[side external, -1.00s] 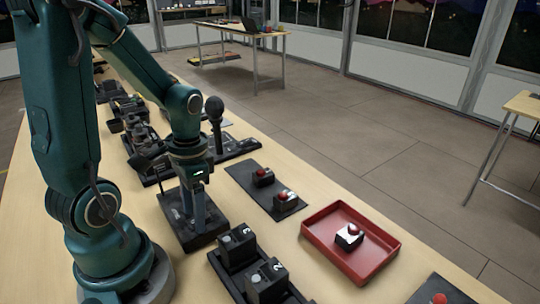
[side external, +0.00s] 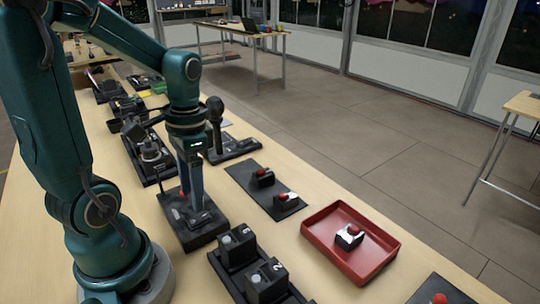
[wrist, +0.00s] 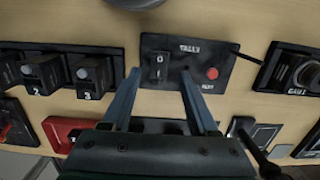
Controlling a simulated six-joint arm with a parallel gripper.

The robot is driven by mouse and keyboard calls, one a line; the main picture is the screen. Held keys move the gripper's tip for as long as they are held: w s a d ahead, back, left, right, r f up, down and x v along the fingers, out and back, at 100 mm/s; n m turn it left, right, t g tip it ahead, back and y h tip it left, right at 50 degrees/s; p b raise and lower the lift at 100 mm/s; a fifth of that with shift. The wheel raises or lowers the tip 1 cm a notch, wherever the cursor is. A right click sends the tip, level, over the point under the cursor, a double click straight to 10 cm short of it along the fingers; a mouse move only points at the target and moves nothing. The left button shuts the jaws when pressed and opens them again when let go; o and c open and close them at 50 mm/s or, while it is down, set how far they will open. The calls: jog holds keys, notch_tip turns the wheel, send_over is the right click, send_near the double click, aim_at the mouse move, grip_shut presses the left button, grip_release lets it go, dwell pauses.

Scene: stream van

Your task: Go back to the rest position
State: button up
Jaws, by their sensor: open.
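My gripper (side external: 192,190) hangs with its fingers pointing down over the black tally panel (side external: 205,232) on the bench. The fingers are spread apart with nothing between them. In the wrist view my gripper (wrist: 161,72) is seen open, and the tally panel (wrist: 185,50) lies below and between the fingertips. The panel carries a rocker switch (wrist: 158,66) marked 0 at its left and a small red button (wrist: 212,73) at its right. The fingertips appear to be above the panel, but the exact gap is hard to tell.
Numbered blocks (side external: 265,283) stand at the front. A black mat (side external: 242,178) bears two red-button blocks. A joystick-like black knob (side external: 214,110) rises close behind the gripper. Bare bench lies between the panel and the mat.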

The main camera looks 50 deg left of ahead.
jog(key=d+r+t, duration=0.6)
jog(key=d+r, duration=0.1)
jog(key=d, duration=0.2)
jog(key=shift+w+t, duration=0.3)
jog(key=shift+t, duration=0.1)
dwell(0.7)
